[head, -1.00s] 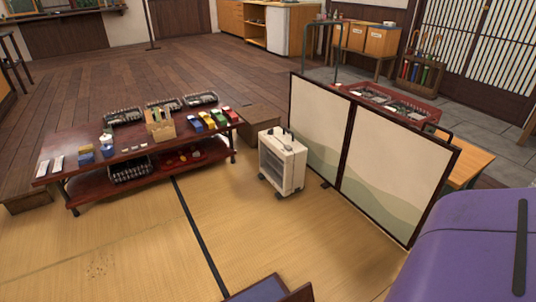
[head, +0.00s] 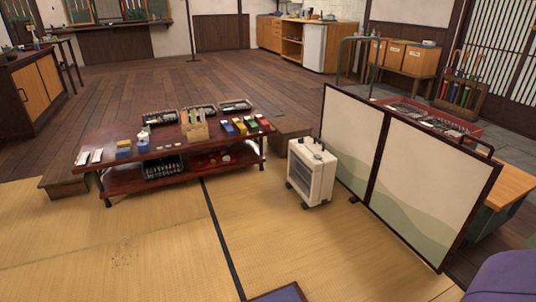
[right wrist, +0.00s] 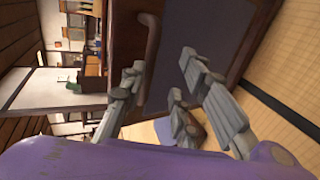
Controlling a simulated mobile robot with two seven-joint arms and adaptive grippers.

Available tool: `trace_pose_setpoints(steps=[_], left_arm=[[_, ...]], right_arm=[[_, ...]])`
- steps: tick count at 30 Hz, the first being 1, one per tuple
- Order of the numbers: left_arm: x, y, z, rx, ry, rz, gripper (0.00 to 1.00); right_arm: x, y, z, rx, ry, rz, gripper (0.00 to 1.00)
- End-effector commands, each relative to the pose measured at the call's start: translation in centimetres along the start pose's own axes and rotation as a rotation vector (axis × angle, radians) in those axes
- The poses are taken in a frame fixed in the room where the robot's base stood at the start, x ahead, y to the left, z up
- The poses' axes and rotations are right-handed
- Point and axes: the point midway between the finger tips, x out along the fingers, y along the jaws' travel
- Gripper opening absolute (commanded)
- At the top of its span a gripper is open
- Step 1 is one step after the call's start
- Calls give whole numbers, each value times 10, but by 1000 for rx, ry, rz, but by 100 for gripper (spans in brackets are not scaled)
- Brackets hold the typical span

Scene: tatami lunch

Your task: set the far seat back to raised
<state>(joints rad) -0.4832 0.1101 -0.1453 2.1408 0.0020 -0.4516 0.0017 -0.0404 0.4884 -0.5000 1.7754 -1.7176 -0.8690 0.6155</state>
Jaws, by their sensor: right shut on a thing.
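My right gripper (right wrist: 160,82) shows in the right wrist view, with grey fingers on both sides of the brown wooden edge (right wrist: 152,48) of a seat back. The back's dark blue-grey panel (right wrist: 225,35) lies beyond the fingers. The gripper is shut on this edge. I cannot tell the back's exact tilt. In the head view only a corner of a blue seat with a brown rim (head: 280,294) shows at the bottom edge; the rest is cut off. My left gripper is in neither view.
A white heater (head: 312,172) stands on the tatami before a folding screen (head: 420,180). A low red-brown table (head: 105,165) with trays, blocks and a wooden holder stands to the left.

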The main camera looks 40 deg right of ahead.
Motion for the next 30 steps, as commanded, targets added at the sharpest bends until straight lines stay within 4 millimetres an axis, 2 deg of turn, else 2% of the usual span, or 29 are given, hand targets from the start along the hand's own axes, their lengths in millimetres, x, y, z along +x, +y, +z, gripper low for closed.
trace_pose_setpoints(steps=[1, 12, 13, 18, 30], left_arm=[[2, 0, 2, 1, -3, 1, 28], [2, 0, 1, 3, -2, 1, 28], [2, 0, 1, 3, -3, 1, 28], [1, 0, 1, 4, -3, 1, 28], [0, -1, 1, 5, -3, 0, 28]], right_arm=[[-5, -22, -1, -2, 13, -53, 0], [-4, -21, -1, -5, 14, -49, 0], [-4, -21, -1, -5, 14, -49, 28], [-3, -20, -1, -5, 13, -47, 32], [-3, -19, 0, -5, 13, -44, 29]])
